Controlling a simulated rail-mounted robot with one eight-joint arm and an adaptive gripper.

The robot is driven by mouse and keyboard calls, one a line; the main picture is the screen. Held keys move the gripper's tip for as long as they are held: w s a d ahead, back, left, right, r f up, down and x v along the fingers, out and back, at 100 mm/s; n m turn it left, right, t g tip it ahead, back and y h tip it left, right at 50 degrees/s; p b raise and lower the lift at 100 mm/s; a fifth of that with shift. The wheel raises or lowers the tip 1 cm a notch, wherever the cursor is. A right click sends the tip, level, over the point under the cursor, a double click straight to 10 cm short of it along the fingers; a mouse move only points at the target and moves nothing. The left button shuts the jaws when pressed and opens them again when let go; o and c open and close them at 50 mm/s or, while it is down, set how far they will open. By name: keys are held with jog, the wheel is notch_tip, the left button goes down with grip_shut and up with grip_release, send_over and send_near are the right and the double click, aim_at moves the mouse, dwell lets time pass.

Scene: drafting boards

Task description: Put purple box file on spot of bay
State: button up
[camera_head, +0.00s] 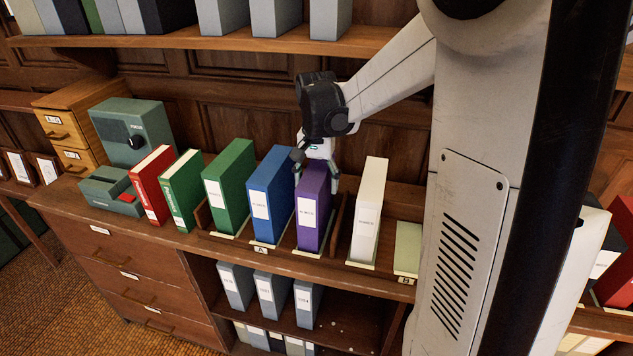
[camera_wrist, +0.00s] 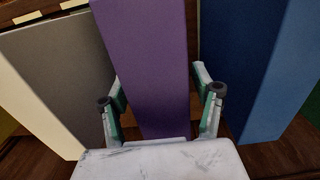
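The purple box file (camera_head: 314,207) stands upright on the shelf top, on a pale pad between the blue and white box files. My gripper (camera_head: 316,172) is over its top from above, with one finger on each side. In the wrist view the purple box file (camera_wrist: 147,60) lies between the fingers of my gripper (camera_wrist: 160,103). A gap shows beside the right finger, so the gripper looks open around the file. An empty pale green spot (camera_head: 408,248) lies right of the white file, by the B label (camera_head: 405,281). The A label (camera_head: 260,249) is left of the purple file.
The blue box file (camera_head: 270,195) and white box file (camera_head: 368,210) stand close on either side. Green (camera_head: 228,188) and red (camera_head: 152,185) files stand farther left. An upper shelf (camera_head: 220,40) holds more files behind. My column hides the area right of the empty spot.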

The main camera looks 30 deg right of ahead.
notch_tip(320, 180, up, 12)
jog(key=shift+f, duration=0.15)
jog(key=shift+r, duration=0.25)
jog(key=shift+s+a+r, duration=0.15)
jog(key=shift+s+a, duration=0.05)
jog(key=shift+a, duration=0.05)
jog(key=s+a+f+n+t, duration=0.2)
jog(key=s+a+n+t, duration=0.1)
jog(key=s+a, duration=0.4)
jog(key=s+a+f+n+t, duration=0.3)
jog(key=s+a+n, duration=0.3)
jog(key=s, duration=0.5)
jog(key=shift+a+t, duration=0.6)
jog(key=shift+a, duration=0.6)
notch_tip(320, 180, down, 5)
jog(key=b, duration=0.5)
